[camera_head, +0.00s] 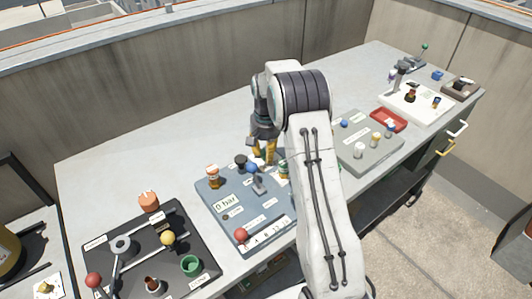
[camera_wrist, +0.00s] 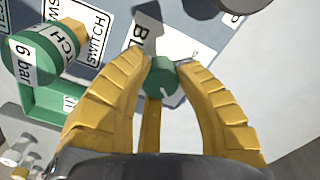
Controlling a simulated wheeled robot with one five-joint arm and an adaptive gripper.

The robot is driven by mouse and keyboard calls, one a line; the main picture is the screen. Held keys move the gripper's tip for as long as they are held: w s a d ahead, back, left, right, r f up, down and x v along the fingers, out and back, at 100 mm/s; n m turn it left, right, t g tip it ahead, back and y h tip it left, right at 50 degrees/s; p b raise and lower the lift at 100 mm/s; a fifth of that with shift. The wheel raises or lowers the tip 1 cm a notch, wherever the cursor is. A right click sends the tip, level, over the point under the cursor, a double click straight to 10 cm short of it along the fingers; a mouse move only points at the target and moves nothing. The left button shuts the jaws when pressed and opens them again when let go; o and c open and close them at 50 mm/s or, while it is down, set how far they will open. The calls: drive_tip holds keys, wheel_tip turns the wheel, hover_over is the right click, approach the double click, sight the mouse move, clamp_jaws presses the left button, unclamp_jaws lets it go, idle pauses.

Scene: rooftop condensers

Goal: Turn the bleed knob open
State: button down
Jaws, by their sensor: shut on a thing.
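The bleed knob (camera_wrist: 162,77) is a small green knob with a pale line on its side, in the wrist view, beside a white label whose visible letters read "BL". My gripper (camera_wrist: 163,66) has its yellow fingers closed on either side of this knob. In the head view my gripper (camera_head: 263,152) reaches down at the far edge of the blue-grey panel (camera_head: 215,190). The knob cannot be made out there, behind the fingers.
A green cylinder (camera_wrist: 35,55) marked "6 bar" stands left of the fingers in the wrist view. The panel bears a "0 bar" display (camera_head: 226,204), an orange-capped part (camera_head: 213,175) and a red ball (camera_head: 241,235). A black board (camera_head: 115,255) lies left, a grey board (camera_head: 362,150) right.

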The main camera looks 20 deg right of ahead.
drive_tip(key=shift+f+m, duration=0.1)
drive_tip(key=shift+m, duration=0.6)
drive_tip(key=c, duration=0.9)
unclamp_jaws()
drive_tip(key=shift+o, duration=0.2)
wheel_tip(320, 180, up, 12)
